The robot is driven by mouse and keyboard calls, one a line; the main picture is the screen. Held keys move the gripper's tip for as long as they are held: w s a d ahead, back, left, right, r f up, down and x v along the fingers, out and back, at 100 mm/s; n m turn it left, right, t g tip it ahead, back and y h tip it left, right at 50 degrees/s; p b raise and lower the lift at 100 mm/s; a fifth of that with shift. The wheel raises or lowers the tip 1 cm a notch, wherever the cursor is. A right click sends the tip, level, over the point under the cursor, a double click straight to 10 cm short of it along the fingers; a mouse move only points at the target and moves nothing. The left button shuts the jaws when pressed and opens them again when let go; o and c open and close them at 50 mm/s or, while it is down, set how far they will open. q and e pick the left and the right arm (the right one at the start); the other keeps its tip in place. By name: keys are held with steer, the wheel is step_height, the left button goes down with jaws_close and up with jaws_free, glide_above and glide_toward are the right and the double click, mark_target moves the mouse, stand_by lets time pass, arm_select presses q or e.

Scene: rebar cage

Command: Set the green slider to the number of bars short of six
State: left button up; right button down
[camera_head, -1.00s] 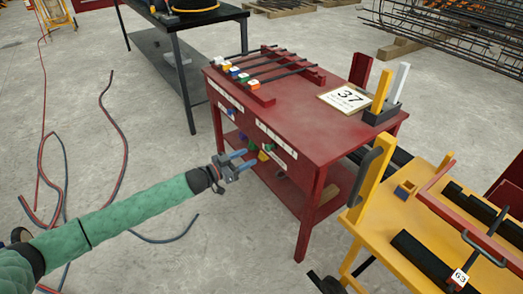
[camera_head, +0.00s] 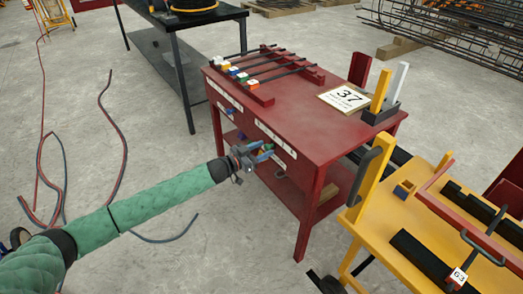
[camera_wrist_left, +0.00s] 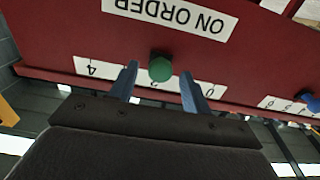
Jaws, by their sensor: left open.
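The green slider (camera_wrist_left: 160,68) shows in the left wrist view as a round knob on the red panel. It stands near the middle of its number strip (camera_wrist_left: 185,85), between the 4 and the 0, roughly by a partly hidden 2. My left gripper (camera_wrist_left: 160,82) is open, with one blue finger on each side of the knob; I cannot tell whether they touch it. In the head view the left gripper (camera_head: 263,153) is at the front of the red table (camera_head: 300,130). Several dark bars (camera_head: 285,70) lie across the red rack (camera_head: 262,97) on top.
A label reading ON ORDER (camera_wrist_left: 172,14) is above the knob in the wrist view, and a blue knob (camera_wrist_left: 311,103) is at right. A 37 placard (camera_head: 345,98) lies on the table. A yellow cart (camera_head: 400,215) stands at right. Hoses lie on the floor at left.

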mark_target(266, 137)
arm_select(q)
jaws_close()
steer(key=shift+w+a, duration=0.75)
steer(key=shift+w, duration=0.3)
steer(key=shift+w+a, duration=0.7)
steer(key=shift+w, duration=0.3)
jaws_free()
steer(key=shift+a, duration=0.1)
steer(key=v, duration=0.7)
steer(key=shift+s+a, duration=0.2)
steer(key=shift+s, duration=0.05)
